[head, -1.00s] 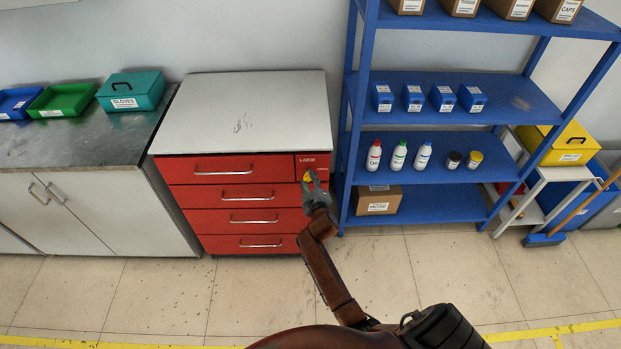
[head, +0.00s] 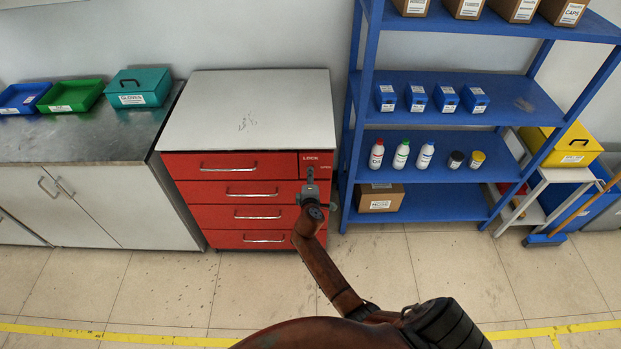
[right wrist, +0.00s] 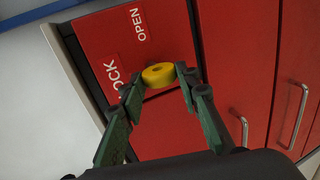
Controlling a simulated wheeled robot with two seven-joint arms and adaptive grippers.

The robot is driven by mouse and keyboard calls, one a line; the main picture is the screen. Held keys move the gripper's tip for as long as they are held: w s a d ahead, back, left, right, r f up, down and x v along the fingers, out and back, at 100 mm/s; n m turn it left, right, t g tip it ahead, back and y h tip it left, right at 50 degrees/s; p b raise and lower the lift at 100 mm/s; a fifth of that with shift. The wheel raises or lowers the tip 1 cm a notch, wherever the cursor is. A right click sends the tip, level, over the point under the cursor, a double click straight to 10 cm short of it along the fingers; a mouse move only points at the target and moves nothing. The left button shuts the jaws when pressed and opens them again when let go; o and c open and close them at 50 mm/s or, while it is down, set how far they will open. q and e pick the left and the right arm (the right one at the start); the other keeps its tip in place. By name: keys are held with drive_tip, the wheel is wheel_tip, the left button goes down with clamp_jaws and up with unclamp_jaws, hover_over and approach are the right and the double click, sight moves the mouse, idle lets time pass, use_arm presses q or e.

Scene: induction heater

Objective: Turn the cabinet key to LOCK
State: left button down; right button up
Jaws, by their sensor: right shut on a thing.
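The red drawer cabinet (head: 232,190) has a small panel at its upper right with the words LOCK (head: 318,157) and OPEN. In the right wrist view, the yellow key (right wrist: 158,74) sits on that red panel (right wrist: 105,45), close to the LOCK and OPEN lettering. My right gripper (right wrist: 163,82) has its two green fingers on either side of the key, shut on it. In the head view my right gripper (head: 310,185) is at the panel and hides the key. I cannot tell which word the key points at. My left gripper is not in view.
A blue shelf (head: 425,206) with bottles and boxes stands just right of the cabinet. A steel-topped counter (head: 60,138) with trays and a teal box (head: 138,88) stands at left. Drawer handles (head: 228,168) stick out from the cabinet front. The floor in front is clear.

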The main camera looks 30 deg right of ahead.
drive_tip(key=shift+a, duration=0.1)
idle(0.3)
drive_tip(key=o, duration=1.2)
drive_tip(key=shift+c, duration=0.2)
drive_tip(key=v, duration=1.2)
